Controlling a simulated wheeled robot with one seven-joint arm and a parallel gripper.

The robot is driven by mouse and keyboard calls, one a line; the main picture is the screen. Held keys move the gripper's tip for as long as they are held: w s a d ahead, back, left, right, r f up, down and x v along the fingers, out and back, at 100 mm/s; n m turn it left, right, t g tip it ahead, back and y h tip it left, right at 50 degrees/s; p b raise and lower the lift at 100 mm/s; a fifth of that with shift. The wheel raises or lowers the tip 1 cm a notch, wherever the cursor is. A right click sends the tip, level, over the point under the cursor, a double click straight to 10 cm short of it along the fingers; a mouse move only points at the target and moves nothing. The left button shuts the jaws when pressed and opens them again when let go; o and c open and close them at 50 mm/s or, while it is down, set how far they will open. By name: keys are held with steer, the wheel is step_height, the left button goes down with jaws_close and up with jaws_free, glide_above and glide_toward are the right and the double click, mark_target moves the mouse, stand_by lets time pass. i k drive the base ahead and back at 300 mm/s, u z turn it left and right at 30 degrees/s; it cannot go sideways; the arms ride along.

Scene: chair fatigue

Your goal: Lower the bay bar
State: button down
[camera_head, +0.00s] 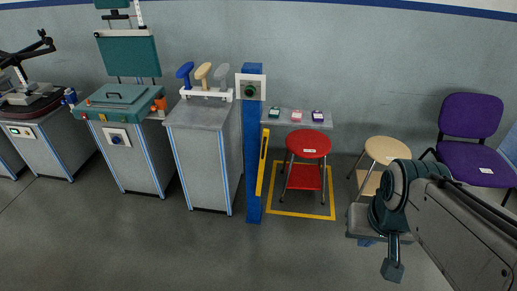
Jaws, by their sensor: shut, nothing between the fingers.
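The yellow bay bar (262,162) stands nearly upright against the right side of a blue post (252,190). A dark slot shows in the bar's face. The post carries a white plate with a dark green round knob (250,91) near its top. Behind the bar, a red stool (308,144) stands inside a yellow floor outline (300,215). My gripper (393,270) hangs pointing down at the lower right, shut and empty, well apart from the bar and the post. Its fingertips are small and dark in this view.
A grey cabinet (208,165) with several coloured handles on top stands left of the post. A wooden stool (386,150) and a purple chair (470,115) stand at right. The floor in front is clear.

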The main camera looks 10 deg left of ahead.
mark_target(266, 134)
steer(key=k, duration=0.3)
steer(key=u, duration=0.55)
steer(key=i, duration=0.65)
steer(key=u, duration=0.5)
steer(key=i, duration=0.7)
steer(key=z, duration=0.75)
steer(key=i, duration=1)
steer(key=z, duration=0.2)
